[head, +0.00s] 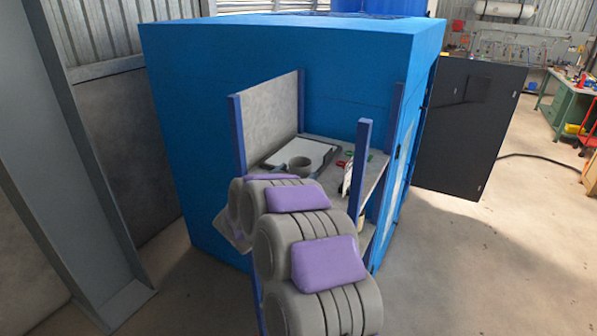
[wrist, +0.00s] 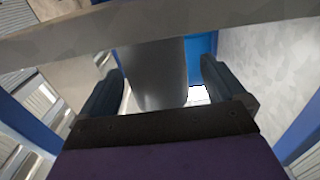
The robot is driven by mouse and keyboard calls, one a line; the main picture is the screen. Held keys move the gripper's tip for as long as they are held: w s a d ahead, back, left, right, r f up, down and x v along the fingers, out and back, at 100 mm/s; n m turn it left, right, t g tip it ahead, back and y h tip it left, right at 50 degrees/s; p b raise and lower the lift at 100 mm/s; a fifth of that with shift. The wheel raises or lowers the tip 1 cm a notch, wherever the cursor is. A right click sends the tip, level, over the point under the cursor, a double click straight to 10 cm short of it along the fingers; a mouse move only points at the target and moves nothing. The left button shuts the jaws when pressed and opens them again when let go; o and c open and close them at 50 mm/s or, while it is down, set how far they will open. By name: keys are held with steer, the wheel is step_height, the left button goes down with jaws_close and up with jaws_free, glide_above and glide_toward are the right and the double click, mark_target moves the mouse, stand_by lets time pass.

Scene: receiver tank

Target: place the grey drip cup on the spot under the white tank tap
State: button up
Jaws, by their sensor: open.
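A grey, round, cup-like thing (head: 300,165), which looks like the drip cup, stands on the upper shelf of the blue unit, partly behind my arm. In the wrist view my gripper (wrist: 163,88) is open, with its two dark fingers apart. A smooth grey rounded body (wrist: 158,70) shows between and beyond the fingers; I cannot tell if it is the cup or if it touches them.
A pale flat tray (head: 318,153) and small red and green items (head: 369,156) lie on the shelf. Blue posts (head: 361,150) and a grey side panel (head: 270,113) bound it. A pale bar (wrist: 200,27) crosses the top of the wrist view.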

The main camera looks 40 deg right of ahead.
steer(key=v, duration=0.9)
steer(key=shift+p, duration=0.35)
